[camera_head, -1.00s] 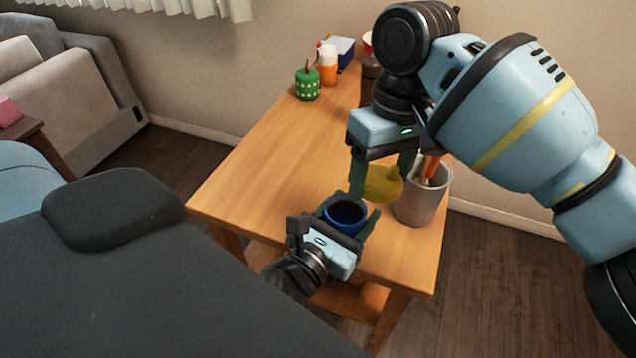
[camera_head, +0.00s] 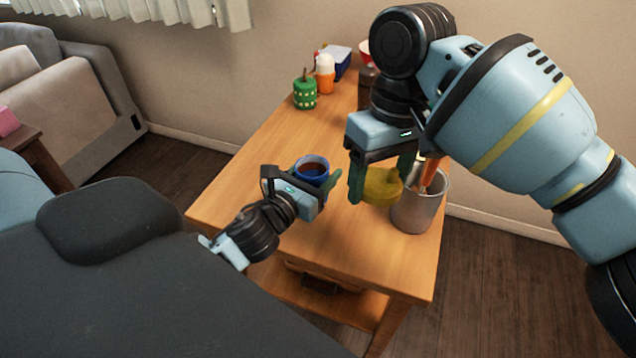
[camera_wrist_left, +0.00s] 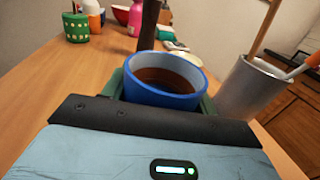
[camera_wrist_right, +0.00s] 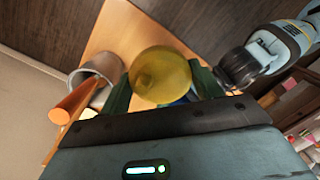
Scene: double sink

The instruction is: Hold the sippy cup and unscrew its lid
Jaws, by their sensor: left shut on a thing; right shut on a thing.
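The sippy cup (camera_head: 311,171) is blue, with a dark brown inside showing through its open top. My left gripper (camera_head: 317,182) is shut on its sides; the cup also shows upright in the left wrist view (camera_wrist_left: 166,82). The round yellow lid (camera_head: 382,185) is apart from the cup, to its right in the head view. My right gripper (camera_head: 383,178) points down and is shut on the lid, which fills the space between its fingers in the right wrist view (camera_wrist_right: 160,76). I cannot tell how high the cup is above the table.
A grey metal holder (camera_head: 418,210) with utensils stands close to the right of the lid. The wooden table's (camera_head: 250,165) left middle is clear.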

